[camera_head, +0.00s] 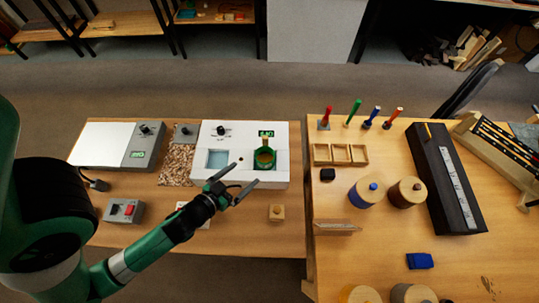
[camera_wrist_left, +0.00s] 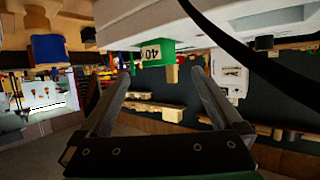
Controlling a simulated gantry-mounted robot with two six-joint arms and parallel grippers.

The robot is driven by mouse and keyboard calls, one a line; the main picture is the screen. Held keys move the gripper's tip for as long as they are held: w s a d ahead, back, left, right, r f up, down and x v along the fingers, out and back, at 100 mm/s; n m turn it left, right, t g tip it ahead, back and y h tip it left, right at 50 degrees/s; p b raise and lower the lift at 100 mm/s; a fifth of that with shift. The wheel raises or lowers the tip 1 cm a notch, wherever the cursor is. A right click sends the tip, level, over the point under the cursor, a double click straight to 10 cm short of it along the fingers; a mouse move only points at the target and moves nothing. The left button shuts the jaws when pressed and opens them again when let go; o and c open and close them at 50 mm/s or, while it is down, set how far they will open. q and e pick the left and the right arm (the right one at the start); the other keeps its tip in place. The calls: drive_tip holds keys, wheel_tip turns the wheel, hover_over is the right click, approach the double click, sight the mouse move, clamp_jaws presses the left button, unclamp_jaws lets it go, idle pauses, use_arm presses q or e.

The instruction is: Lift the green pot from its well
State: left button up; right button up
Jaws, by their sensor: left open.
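The green pot (camera_head: 264,156) sits in the right well of a white box (camera_head: 210,134) on the left bench. Its upper part shows above the box top, with a dark opening and a pale stub at its far side. My left gripper (camera_head: 244,176) is open and empty, in front of the pot and a little to its left, fingers apart from it. In the left wrist view, the green pot (camera_wrist_left: 152,55) with a "40" label appears ahead, between and beyond the spread fingertips (camera_wrist_left: 159,75). The part of the pot inside the well is hidden. My right gripper is not seen.
A small wooden block (camera_head: 277,212) lies in front of the box. A grey switch box (camera_head: 123,210) stands left. The right bench holds round wooden lidded pots (camera_head: 366,192) and a divided tray (camera_head: 341,154).

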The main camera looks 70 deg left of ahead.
sight(259, 163)
use_arm(q)
drive_tip(key=p+x, duration=0.1)
drive_tip(key=x, duration=0.4)
drive_tip(key=shift+w+a, duration=0.15)
drive_tip(key=shift+w, duration=0.25)
drive_tip(key=shift+w+a+f, duration=0.2)
drive_tip(key=shift+w+f, duration=0.15)
drive_tip(key=shift+w, duration=0.05)
drive_tip(key=x, duration=0.4)
drive_tip(key=shift+w+a+b, duration=0.1)
drive_tip(key=shift+w+b, duration=0.2)
drive_tip(key=shift+b, duration=0.05)
drive_tip(key=c, duration=1.3)
drive_tip(key=shift+o, duration=0.2)
drive_tip(key=shift+r, duration=0.15)
